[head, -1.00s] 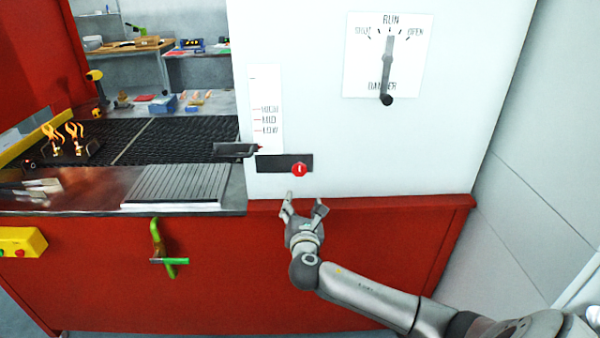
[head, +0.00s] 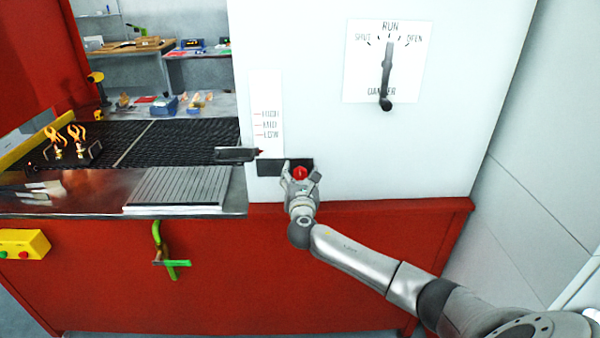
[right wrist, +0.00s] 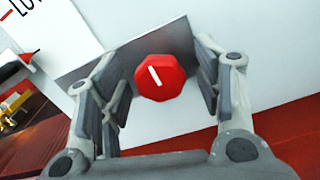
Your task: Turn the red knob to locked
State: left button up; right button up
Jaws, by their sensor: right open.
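The red knob (head: 300,173) sits on a dark plate (head: 270,167) low on the white panel. In the right wrist view the red knob (right wrist: 160,77) is eight-sided, with a white line tilted from upper left to lower right. My right gripper (head: 301,174) is at the knob, open, with one finger on each side. In the right wrist view the right gripper (right wrist: 160,90) shows a gap between each finger and the knob. The dark plate (right wrist: 130,62) lies behind the knob. My left gripper is not in view.
A black lever pointer (head: 236,154) juts out left of the plate, beside a level scale (head: 266,115). A larger black lever (head: 386,75) hangs on the dial above right. A green-handled tool (head: 160,245) hangs on the red front.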

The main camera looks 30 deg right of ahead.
jog(key=shift+w+d, duration=0.2)
jog(key=shift+w, duration=0.1)
jog(key=c, duration=1)
jog(key=shift+c, duration=0.2)
